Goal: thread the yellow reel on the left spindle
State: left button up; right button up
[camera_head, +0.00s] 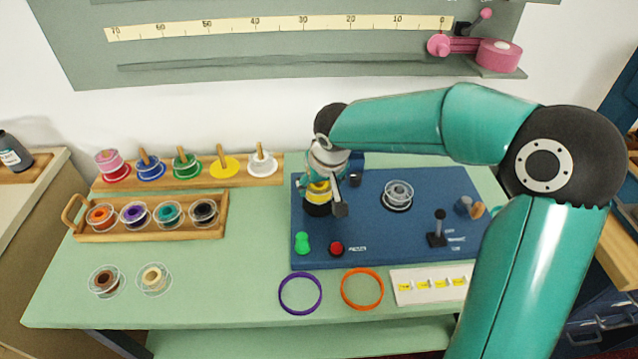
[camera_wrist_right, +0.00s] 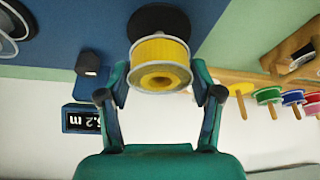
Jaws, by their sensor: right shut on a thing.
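The yellow reel (camera_head: 317,190), with clear flanges, is between the fingers of my right gripper (camera_head: 323,193), which is shut on it. In the right wrist view the reel (camera_wrist_right: 160,62) shows its open hub hole, with one finger of the right gripper (camera_wrist_right: 162,92) on each side. The reel is over the black disc (camera_head: 318,209) at the left of the blue panel; the disc also shows behind it in the wrist view (camera_wrist_right: 158,18). My left gripper is not in view.
The blue panel (camera_head: 365,230) also carries a clear reel (camera_head: 397,194) on its right, a black lever (camera_head: 437,230), and green (camera_head: 302,243) and red buttons (camera_head: 336,248). A wooden peg rack (camera_head: 270,181) and a reel tray (camera_head: 150,236) stand left. Purple (camera_head: 300,311) and orange rings (camera_head: 362,307) lie in front.

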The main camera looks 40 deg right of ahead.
jog(key=shift+f, duration=0.1)
jog(key=o, duration=1.2)
jog(key=shift+c, duration=0.2)
jog(key=shift+r+p, duration=2.35)
jog(key=shift+r, duration=1.25)
jog(key=shift+f, duration=0.1)
